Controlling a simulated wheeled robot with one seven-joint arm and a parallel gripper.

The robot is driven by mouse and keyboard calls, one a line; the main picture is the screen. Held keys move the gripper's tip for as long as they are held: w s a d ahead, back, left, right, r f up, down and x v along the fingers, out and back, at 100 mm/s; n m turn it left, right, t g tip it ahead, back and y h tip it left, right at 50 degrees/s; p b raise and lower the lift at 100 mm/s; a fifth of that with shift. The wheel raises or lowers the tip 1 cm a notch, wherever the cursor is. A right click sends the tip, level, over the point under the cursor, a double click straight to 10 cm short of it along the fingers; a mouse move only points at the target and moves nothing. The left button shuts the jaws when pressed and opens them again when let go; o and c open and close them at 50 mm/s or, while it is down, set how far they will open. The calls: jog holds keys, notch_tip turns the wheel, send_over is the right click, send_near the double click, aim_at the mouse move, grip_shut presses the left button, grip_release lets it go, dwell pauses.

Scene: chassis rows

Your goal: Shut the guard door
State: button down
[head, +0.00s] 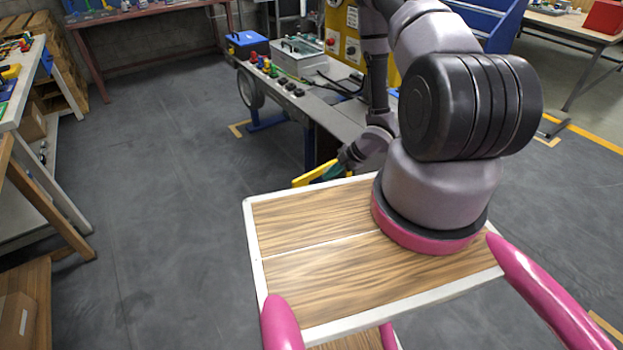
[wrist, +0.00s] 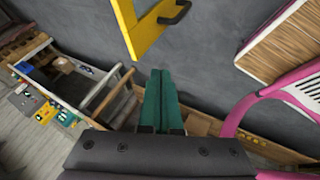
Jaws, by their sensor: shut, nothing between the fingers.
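The guard door shows in the wrist view as a yellow frame (wrist: 151,37) with a black bar handle (wrist: 175,13), cut off by the top edge. In the head view a yellow bar (head: 312,175), which looks like part of the door, sticks out below the bench front; the rest is hidden behind my arm and wooden top. My gripper's green fingers (wrist: 160,75) are together and empty. They point towards the door's lower edge, with an apparent gap between. In the head view my gripper (head: 332,172) is beside the yellow bar, partly hidden.
A grey workbench (head: 318,104) carries a blue box (head: 247,43), a grey case (head: 297,57) and several small parts. A yellow panel (head: 348,45) with buttons stands on it. Shelving (head: 40,165) lines the left. The grey floor (head: 165,165) between is clear.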

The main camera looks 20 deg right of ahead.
aim_at(306, 181)
jog(key=w+a+f, duration=0.4)
jog(key=f, duration=0.1)
jog(key=w+a+f, duration=0.2)
jog(key=shift+a+f, duration=0.15)
jog(key=shift+f, duration=0.2)
jog(key=shift+w+a, duration=0.1)
jog(key=shift+w, duration=0.25)
jog(key=shift+w, duration=0.1)
